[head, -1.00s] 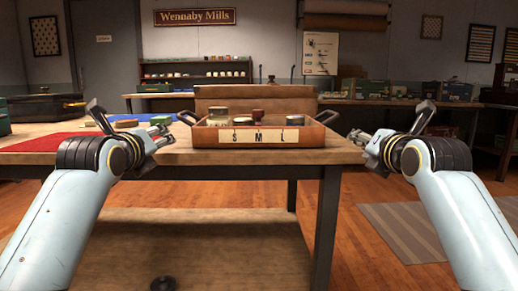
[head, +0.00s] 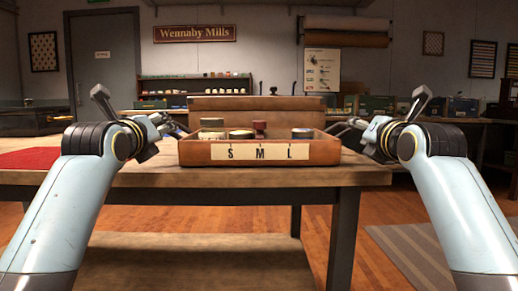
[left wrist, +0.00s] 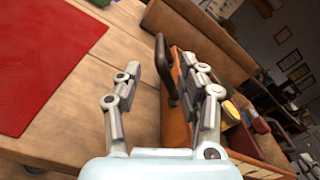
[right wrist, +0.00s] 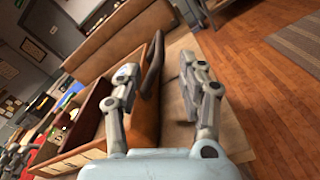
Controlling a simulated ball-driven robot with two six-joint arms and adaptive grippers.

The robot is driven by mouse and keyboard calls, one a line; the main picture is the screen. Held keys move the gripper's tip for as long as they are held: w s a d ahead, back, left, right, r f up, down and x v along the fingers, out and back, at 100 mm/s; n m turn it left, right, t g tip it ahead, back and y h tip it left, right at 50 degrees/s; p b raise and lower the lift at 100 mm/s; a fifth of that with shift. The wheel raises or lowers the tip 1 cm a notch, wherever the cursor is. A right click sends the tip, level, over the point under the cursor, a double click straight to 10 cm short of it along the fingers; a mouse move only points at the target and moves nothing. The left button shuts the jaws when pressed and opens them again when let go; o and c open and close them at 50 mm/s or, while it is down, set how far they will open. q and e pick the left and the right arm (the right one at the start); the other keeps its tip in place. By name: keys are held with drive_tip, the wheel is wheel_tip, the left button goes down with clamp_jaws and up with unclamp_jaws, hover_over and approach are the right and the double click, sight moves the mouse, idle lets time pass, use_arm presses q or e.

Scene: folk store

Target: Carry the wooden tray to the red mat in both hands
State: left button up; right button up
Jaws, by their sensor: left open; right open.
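The wooden tray (head: 202,154) stands on the table, its front labelled S, M, L, with several jars and tins in it. The red mat (head: 28,159) lies flat on the table to the left of the tray; it also shows in the left wrist view (left wrist: 45,60). My left gripper (head: 178,127) is open at the tray's left end; in the left wrist view its fingers (left wrist: 165,85) lie on either side of the dark handle (left wrist: 165,68). My right gripper (head: 345,127) is open at the right end; in the right wrist view its fingers (right wrist: 158,75) straddle the other handle (right wrist: 153,62).
The wooden table (head: 130,178) is bare between mat and tray. A raised wooden board (head: 255,103) stands behind the tray. The tray is close to the table's right end, with open floor (head: 385,215) beyond it.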

sight(346, 127)
use_arm(q)
drive_tip(key=w, duration=1)
drive_tip(key=shift+a, duration=0.1)
use_arm(e)
drive_tip(key=w, duration=0.9)
drive_tip(key=shift+w+a, duration=0.15)
drive_tip(key=shift+w, duration=0.25)
use_arm(q)
clamp_jaws()
use_arm(e)
clamp_jaws()
